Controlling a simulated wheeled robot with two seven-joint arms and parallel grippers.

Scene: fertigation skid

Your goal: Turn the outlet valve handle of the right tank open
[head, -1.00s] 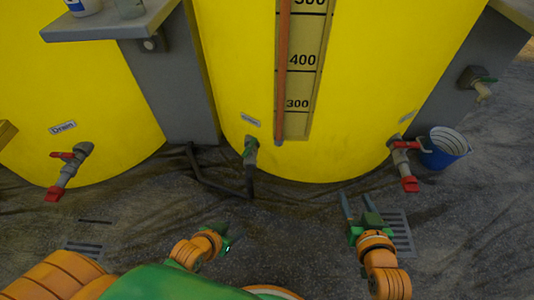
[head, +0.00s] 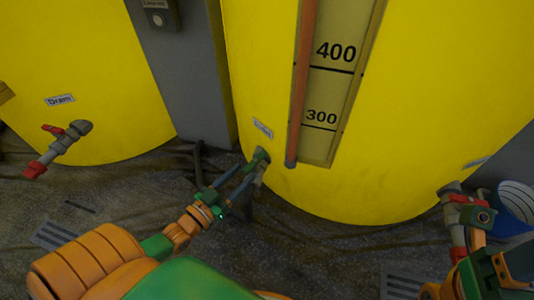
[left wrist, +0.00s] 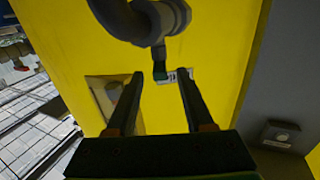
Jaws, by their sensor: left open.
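The right tank (head: 400,140) is the large yellow one with the level scale. Its outlet valve (head: 258,163), with a green handle, sits low on the wall under a small label (head: 262,129). My left gripper (head: 248,172) is open, its fingertips right at this valve. In the left wrist view, the green handle (left wrist: 159,68) shows between the two open fingers (left wrist: 160,78), below a dark grey pipe fitting (left wrist: 165,20); contact cannot be told. My right gripper (head: 480,212) is at the lower right, in front of a red-handled valve (head: 458,200); its fingers do not show clearly.
Another yellow tank (head: 80,110) at the left has a red-handled drain valve (head: 60,145). A grey panel (head: 185,90) stands between the tanks. A blue bucket (head: 513,210) is at the right edge. Floor grates (head: 403,285) lie on the dark floor.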

